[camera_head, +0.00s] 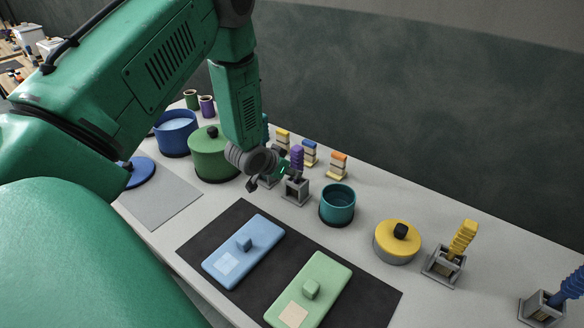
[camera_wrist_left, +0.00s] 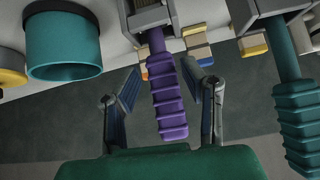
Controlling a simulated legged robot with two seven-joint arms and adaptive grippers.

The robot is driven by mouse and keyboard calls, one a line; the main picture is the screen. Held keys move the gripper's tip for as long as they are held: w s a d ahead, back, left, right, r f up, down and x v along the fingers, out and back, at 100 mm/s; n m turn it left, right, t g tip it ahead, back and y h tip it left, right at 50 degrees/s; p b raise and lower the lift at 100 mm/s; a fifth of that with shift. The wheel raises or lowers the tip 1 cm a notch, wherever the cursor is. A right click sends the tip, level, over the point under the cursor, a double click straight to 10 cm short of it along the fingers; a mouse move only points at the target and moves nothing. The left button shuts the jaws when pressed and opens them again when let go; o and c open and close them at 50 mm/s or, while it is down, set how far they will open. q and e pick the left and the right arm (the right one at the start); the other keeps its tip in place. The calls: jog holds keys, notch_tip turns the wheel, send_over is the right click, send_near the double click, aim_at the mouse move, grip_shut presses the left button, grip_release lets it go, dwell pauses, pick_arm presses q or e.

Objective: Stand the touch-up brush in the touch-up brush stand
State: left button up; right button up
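A purple ribbed-handled brush (camera_head: 297,157) stands in a grey stand (camera_head: 296,191); the left wrist view shows its handle (camera_wrist_left: 167,100) and part of the stand (camera_wrist_left: 150,17). My left gripper (camera_head: 272,172) is beside this brush. In the wrist view its two fingers (camera_wrist_left: 163,92) are spread on either side of the purple handle, with gaps showing. A teal-handled brush (camera_wrist_left: 303,120) is in another grey stand (camera_wrist_left: 262,10) close by. I cannot tell which brush is the touch-up brush. My right gripper is not in view.
A teal pot (camera_head: 338,206), a green lidded pot (camera_head: 209,158) and a yellow lidded pot (camera_head: 397,243) stand nearby. A yellow brush (camera_head: 463,240) and a blue brush (camera_head: 571,286) stand to the right. A dark mat (camera_head: 228,222) bears blue and green blocks.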

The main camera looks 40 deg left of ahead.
pick_arm(q)
jog(key=shift+p+v, duration=0.7)
jog(key=shift+v, duration=0.35)
jog(key=v, duration=1.1)
jog(key=shift+s+r, duration=0.2)
jog(key=shift+r, duration=0.1)
